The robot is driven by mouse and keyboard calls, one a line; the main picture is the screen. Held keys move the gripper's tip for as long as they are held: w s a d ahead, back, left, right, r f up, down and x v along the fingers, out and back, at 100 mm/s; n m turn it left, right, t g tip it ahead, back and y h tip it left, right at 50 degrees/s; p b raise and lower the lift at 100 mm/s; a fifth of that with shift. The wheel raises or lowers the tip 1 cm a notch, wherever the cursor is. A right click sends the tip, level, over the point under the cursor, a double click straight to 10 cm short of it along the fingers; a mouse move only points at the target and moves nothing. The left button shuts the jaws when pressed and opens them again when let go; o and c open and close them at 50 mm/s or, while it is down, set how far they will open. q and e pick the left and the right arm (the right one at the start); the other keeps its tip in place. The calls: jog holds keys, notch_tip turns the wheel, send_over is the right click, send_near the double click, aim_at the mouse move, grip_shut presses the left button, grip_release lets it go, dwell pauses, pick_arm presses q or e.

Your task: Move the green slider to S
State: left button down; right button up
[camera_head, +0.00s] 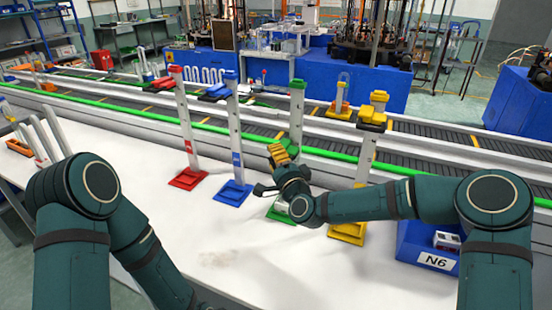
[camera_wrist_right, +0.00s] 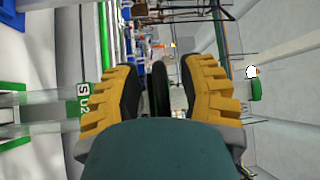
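The green stand (camera_head: 297,103) is an upright pale column with a green cap and a green base. Its green slider (camera_head: 290,146) sits partway up the column, beside my right gripper (camera_head: 279,155). In the right wrist view, the yellow-padded right gripper (camera_wrist_right: 160,85) is open. A dark narrow part (camera_wrist_right: 160,90), seemingly the slider's, lies between the fingers with gaps on both sides. A green label with "S" (camera_wrist_right: 82,90) and "U2" shows on the column at the left, toward the base. The left arm is in the head view, but its gripper is not.
Red (camera_head: 184,118), blue (camera_head: 235,145) and yellow (camera_head: 366,158) stands flank the green one, their sliders high. A blue N6 bin (camera_head: 412,244) is at right. A conveyor (camera_head: 200,125) runs behind. The white table (camera_head: 215,255) is clear in front.

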jog(key=shift+s+d, duration=0.1)
jog(key=v, duration=1.2)
jog(key=shift+f, duration=0.1)
